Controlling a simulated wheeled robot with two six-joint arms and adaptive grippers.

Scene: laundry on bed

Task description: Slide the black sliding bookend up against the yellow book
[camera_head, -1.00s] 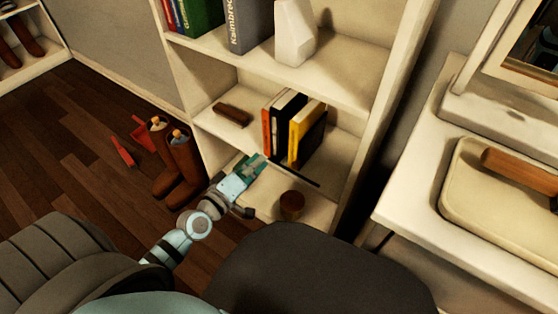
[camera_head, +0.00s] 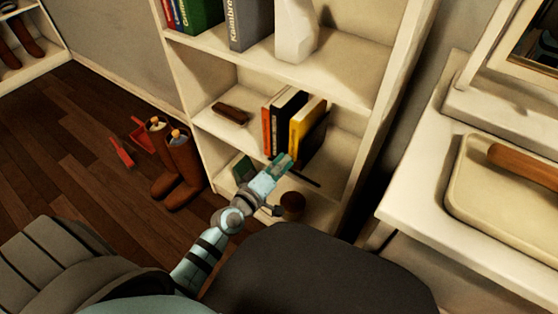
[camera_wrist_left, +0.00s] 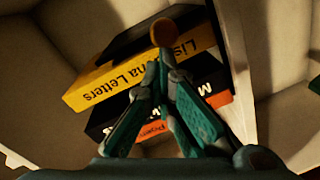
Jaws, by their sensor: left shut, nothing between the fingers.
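The black bookend (camera_head: 316,140) stands at the right side of the yellow book. Its dark panel also shows past the yellow book in the left wrist view (camera_wrist_left: 138,38). I cannot tell whether they touch. My left gripper (camera_head: 285,158) is shut and empty, in front of the books' lower ends. Its fingers meet in the left wrist view (camera_wrist_left: 160,57). My right gripper is not in view.
A brown round pot (camera_head: 293,205) stands near the shelf's front edge, close to my left gripper. A green object (camera_head: 243,168) lies left of the gripper. A dark brown object (camera_head: 231,113) lies further back left. Brown boots (camera_head: 180,170) stand on the floor.

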